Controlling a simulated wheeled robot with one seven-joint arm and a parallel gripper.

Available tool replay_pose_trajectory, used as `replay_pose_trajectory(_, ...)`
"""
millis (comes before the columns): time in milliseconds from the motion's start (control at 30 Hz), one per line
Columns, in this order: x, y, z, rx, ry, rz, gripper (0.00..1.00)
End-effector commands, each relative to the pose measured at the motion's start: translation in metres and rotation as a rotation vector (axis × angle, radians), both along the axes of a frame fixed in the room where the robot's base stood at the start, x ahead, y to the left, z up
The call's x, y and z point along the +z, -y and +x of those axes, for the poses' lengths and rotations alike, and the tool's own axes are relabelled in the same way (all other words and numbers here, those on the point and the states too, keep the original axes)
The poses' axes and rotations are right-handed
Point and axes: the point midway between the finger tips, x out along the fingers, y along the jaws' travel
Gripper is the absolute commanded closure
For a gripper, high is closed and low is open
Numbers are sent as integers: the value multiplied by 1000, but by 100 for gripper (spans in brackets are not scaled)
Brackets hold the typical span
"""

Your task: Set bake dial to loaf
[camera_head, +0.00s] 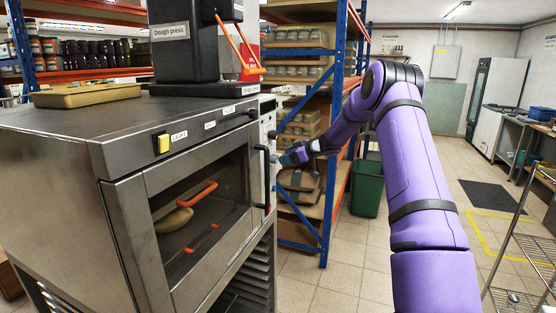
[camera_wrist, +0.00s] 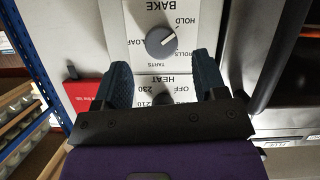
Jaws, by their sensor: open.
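The bake dial (camera_wrist: 160,42) is a round grey knob on a white panel under the word BAKE in the wrist view. HOLD, LOAF, ROLLS and TARTS are printed around it. Its pale pointer mark slants to the upper right, away from LOAF at the left. My gripper (camera_wrist: 162,62) is open, its two dark blue fingers apart, with the dial just beyond and between their tips. No contact shows. In the head view my gripper (camera_head: 290,157) is at the right edge of the steel oven (camera_head: 60,170), by the control panel (camera_head: 268,112).
A HEAT dial (camera_wrist: 160,98) sits below, partly hidden by my gripper. A dark oven handle (camera_wrist: 283,50) runs close at the right. A red tag (camera_wrist: 88,98) is at the left. A blue-framed shelf (camera_head: 333,130) and green bin (camera_head: 367,188) stand behind my arm.

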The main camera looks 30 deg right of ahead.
Motion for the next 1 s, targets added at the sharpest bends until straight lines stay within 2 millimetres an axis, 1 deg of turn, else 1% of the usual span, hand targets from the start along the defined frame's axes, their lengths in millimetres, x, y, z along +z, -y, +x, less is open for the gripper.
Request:
replay_pose_trajectory(33, -4, -6, 7, 2, 0, 1, 35)
replay_pose_trajectory(100, -8, -12, 15, 2, -1, 0, 35)
replay_pose_trajectory(300, -15, -22, 29, 1, 0, 0, 35)
replay_pose_trajectory(433, -17, -25, 33, 1, 0, 0, 35)
replay_pose_trajectory(667, -17, -25, 33, 0, 0, 0, 35)
replay_pose_trajectory(700, -17, -25, 33, 0, 0, 0, 37)
replay_pose_trajectory(867, -17, -25, 33, 0, 0, 0, 74)
replay_pose_trajectory(900, -17, -25, 33, 0, 0, 0, 83)
replay_pose_trajectory(1000, -17, -25, 33, 0, 0, 0, 84)
